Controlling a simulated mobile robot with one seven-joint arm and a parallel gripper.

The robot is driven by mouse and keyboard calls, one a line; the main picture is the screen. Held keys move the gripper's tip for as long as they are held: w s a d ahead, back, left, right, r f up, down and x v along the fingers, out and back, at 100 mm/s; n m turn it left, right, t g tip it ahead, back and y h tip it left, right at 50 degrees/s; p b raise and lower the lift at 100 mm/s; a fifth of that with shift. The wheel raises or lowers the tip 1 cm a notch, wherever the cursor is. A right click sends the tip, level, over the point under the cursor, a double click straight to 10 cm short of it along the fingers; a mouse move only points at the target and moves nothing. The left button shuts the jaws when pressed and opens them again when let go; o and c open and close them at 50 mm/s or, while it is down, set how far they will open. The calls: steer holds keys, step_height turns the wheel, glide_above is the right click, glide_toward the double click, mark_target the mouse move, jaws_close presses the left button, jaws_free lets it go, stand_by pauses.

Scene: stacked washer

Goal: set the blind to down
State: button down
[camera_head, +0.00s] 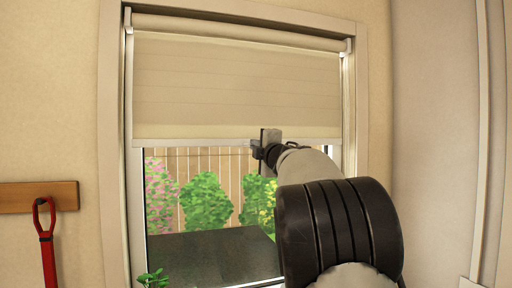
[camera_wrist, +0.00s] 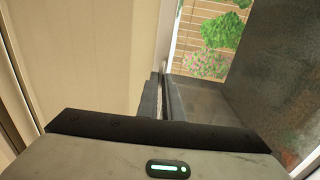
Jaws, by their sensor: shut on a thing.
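The cream roller blind (camera_head: 225,85) hangs from a roller at the top of the window frame and covers about the upper half of the window. Its straight bottom bar (camera_head: 190,143) is level, with the glass bare below it. My gripper (camera_head: 268,142) is at the bottom bar, right of its middle, and is shut on the blind's lower edge. In the wrist view the blind cloth (camera_wrist: 85,60) fills the left side, and the gripper's fingers (camera_wrist: 158,98) meet at its edge. The exact contact is partly hidden by the fingers.
The window frame (camera_head: 112,150) surrounds the blind closely on both sides. A wooden rail (camera_head: 38,197) with a red-handled tool (camera_head: 46,245) is on the left wall. A green plant (camera_head: 153,279) stands at the window's bottom left. Bushes and a fence show outside.

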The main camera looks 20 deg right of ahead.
step_height(320, 180, down, 33)
steer(key=b, duration=2.8)
steer(key=shift+b, duration=0.4)
steer(key=shift+w, duration=0.1)
steer(key=c, duration=1.9)
jaws_free()
steer(key=shift+r, duration=0.15)
steer(key=s, duration=0.5)
steer(key=s+f, duration=0.1)
steer(key=s, duration=0.5)
steer(key=s+f+b, duration=0.1)
steer(key=s, duration=0.5)
steer(key=shift+s+f, duration=0.1)
steer(key=shift+s, duration=0.15)
